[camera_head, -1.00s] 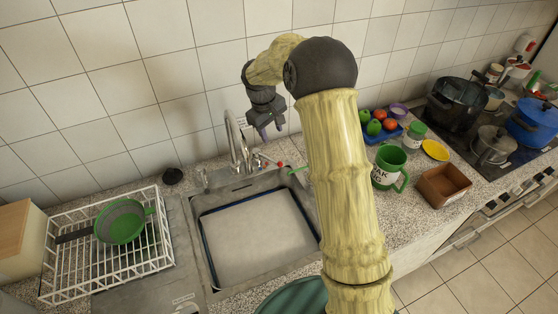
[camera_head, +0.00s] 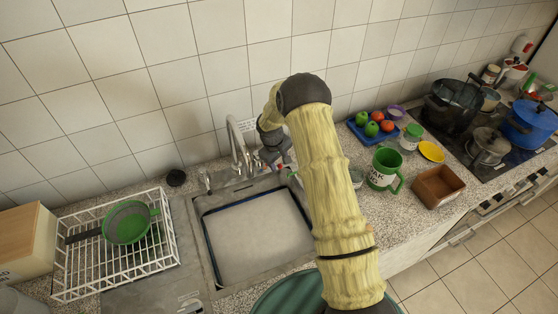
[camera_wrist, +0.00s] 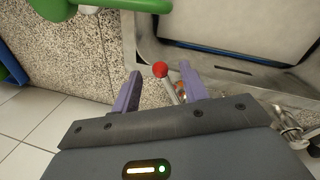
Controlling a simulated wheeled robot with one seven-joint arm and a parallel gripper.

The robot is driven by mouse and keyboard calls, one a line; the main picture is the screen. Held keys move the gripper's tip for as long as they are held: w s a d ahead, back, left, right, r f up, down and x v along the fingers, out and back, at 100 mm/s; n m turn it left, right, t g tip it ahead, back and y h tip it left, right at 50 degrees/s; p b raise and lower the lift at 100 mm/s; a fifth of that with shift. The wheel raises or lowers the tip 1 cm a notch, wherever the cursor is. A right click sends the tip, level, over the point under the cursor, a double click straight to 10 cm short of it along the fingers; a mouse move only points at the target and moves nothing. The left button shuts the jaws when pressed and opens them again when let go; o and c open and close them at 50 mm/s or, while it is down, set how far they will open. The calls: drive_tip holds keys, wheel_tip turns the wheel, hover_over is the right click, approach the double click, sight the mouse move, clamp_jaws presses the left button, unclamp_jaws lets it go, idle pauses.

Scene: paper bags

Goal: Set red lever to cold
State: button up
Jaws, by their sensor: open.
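The red lever, a metal stick with a red ball end, shows in the wrist view (camera_wrist: 160,69) and stands between my two purple fingers, with no clear contact visible. My gripper (camera_wrist: 160,85) is open around it. In the head view my gripper (camera_head: 277,162) is low, just right of the faucet, at the back right corner of the sink, and largely hides the lever there. The faucet (camera_head: 237,145) is a tall curved metal spout behind the sink basin (camera_head: 257,230). A second reddish part shows beside the lever's stick in the wrist view.
A green-handled item (camera_wrist: 120,4) lies near the sink's edge, close to my gripper. A green mug (camera_head: 383,168), a brown box (camera_head: 438,187) and a blue tray (camera_head: 362,137) of fruit are to the right. A white dish rack (camera_head: 75,283) is left. The tiled wall is close behind.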

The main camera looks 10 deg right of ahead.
drive_tip(key=shift+f, duration=0.4)
drive_tip(key=shift+c, duration=0.4)
clamp_jaws()
drive_tip(key=shift+d, duration=0.1)
